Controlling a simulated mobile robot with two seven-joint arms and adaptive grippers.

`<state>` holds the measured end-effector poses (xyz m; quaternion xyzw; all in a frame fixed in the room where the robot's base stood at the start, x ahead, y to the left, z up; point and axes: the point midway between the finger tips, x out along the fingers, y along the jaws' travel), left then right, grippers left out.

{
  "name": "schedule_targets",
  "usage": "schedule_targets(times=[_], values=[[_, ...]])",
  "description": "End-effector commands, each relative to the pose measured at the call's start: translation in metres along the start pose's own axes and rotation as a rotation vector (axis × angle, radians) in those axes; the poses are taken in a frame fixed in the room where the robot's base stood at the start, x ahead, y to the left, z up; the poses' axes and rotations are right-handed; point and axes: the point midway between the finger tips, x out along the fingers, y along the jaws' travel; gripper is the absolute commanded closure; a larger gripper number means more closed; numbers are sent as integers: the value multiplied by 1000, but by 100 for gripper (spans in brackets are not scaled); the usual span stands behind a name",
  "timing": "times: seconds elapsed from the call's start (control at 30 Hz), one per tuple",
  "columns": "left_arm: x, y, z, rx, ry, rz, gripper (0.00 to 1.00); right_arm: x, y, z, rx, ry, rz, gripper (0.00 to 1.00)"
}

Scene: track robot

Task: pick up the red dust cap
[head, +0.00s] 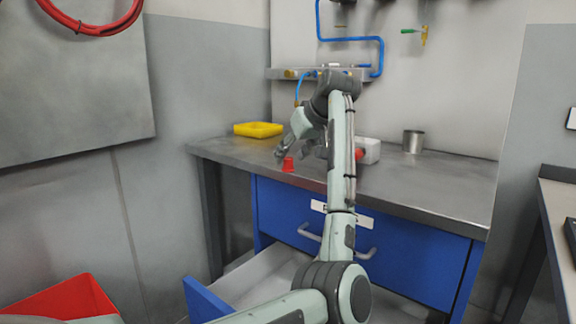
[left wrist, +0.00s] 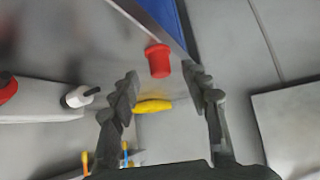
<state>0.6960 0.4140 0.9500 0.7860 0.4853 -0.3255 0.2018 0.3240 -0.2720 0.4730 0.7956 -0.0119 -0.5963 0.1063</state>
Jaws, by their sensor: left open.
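The red dust cap (head: 288,164) stands on the grey metal bench (head: 430,182), near its front left edge. My left gripper (head: 294,150) is just above and behind it in the head view, with its arm reaching in over the bench. In the left wrist view the red cap (left wrist: 158,61) shows beyond the tips of the two spread fingers (left wrist: 163,82), roughly in line with the gap. The fingers are open, with nothing held between them. My right gripper is in neither view.
A yellow tray (head: 258,130) lies behind the cap to the left. A white box (head: 371,149) with a red part beside it and a metal cup (head: 413,141) stand right. Below, a blue-fronted drawer (head: 207,303) is open. A red bin (head: 62,300) stands lower left.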

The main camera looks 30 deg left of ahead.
Motion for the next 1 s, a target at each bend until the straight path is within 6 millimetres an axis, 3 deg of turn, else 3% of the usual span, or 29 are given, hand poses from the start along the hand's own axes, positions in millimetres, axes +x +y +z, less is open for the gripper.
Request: schedule_targets(times=[0.13,0.37,0.7,1.0], values=[[22,-2,0,1,-1,-4,54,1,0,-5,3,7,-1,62],[26,-2,0,0,1,-1,54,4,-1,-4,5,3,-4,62],[26,-2,0,0,1,-1,91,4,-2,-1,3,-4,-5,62],[25,-2,-1,0,1,-1,91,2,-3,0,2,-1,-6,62]])
